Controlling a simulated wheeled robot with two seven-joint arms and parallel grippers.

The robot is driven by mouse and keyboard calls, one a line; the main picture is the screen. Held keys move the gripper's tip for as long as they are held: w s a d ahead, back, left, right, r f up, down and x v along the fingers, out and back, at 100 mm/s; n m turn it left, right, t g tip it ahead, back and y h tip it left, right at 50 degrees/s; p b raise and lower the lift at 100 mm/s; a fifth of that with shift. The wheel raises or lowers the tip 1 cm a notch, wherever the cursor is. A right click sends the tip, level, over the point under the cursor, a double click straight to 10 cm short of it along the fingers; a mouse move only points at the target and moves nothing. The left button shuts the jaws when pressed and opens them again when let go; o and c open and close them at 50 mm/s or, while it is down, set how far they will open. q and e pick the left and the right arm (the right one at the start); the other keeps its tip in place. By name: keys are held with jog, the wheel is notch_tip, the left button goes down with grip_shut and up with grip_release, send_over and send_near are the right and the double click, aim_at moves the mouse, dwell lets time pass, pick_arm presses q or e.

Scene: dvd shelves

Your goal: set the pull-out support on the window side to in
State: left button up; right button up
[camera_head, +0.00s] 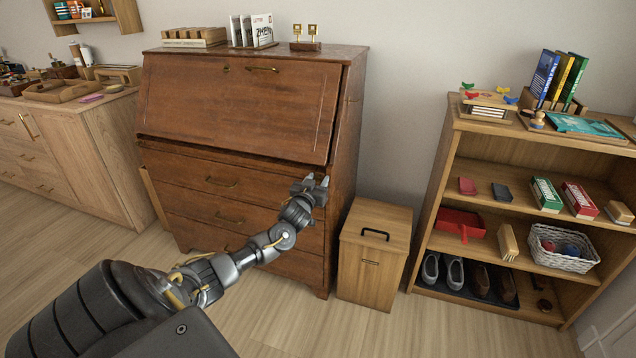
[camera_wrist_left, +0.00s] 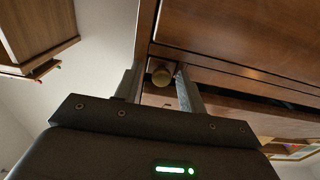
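A dark wood writing desk (camera_head: 235,105) stands against the wall with its sloping front panel up and drawers below. My left gripper (camera_head: 314,187) is at the desk's right front side, just below the panel's lower right corner. In the left wrist view a round brass knob (camera_wrist_left: 161,76) on a narrow wooden end piece lies between the two spread fingers (camera_wrist_left: 158,88), with gaps visible beside it. The gripper is open. The gripper hides this knob in the head view. How far the support stands out cannot be told. No window shows. My right gripper is not in view.
A lidded wooden bin (camera_head: 374,250) stands close to the desk's right side. An open shelf (camera_head: 440,190) with shoes, boxes and a basket is further right. A light wood cabinet (camera_head: 70,150) is at left. The floor (camera_head: 400,325) in front is clear.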

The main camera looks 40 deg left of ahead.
pick_arm(q)
jog(key=shift+s, duration=0.2)
jog(key=shift+s, duration=0.15)
jog(key=p+v, duration=0.1)
jog(key=v, duration=0.9)
jog(key=shift+s, duration=0.2)
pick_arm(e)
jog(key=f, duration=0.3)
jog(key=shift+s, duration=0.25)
